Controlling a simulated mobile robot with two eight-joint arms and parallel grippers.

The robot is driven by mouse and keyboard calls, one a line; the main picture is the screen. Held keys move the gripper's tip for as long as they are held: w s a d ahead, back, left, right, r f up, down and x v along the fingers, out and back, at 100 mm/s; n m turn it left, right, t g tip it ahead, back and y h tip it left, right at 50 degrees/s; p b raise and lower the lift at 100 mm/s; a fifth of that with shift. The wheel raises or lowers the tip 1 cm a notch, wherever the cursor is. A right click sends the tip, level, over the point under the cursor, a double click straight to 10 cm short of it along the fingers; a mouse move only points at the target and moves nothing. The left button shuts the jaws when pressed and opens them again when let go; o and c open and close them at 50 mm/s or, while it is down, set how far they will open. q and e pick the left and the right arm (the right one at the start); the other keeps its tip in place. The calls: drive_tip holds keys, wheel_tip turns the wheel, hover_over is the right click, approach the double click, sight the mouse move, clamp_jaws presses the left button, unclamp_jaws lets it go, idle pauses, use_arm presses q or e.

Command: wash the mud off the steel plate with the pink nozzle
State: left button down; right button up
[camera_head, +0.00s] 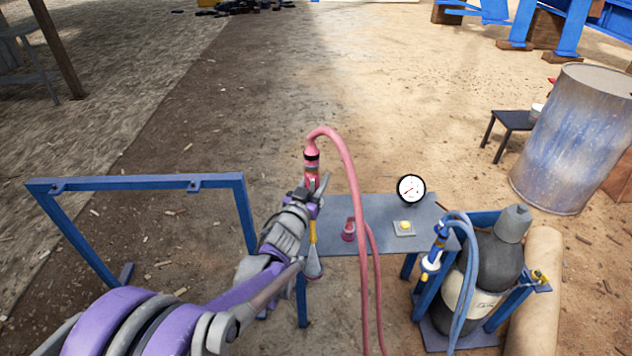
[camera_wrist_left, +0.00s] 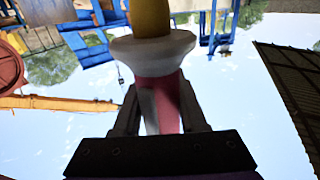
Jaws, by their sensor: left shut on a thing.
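My left gripper (camera_head: 312,190) is shut on the pink nozzle (camera_head: 311,168), above the left end of a grey table. A pink hose rises from the nozzle's top and loops down to the right. In the left wrist view the nozzle's pink body (camera_wrist_left: 165,95) is between the fingers, with a white collar and a yellow end beyond them. A yellow piece (camera_head: 312,232) shows below the gripper in the head view, with a grey flared part under it. I cannot make out a muddy steel plate. My right gripper is not in view.
The grey table (camera_head: 375,238) carries a round gauge (camera_head: 411,189), a yellow button (camera_head: 404,226) and a pink holder (camera_head: 348,230). A blue nozzle (camera_head: 431,262) and dark gas cylinder (camera_head: 487,262) stand right. An empty blue frame (camera_head: 145,183) stands left. A drum (camera_head: 575,140) is farther right.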

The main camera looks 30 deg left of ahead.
use_arm(q)
drive_tip(key=shift+r+p, duration=2.1)
drive_tip(key=shift+r, duration=1.45)
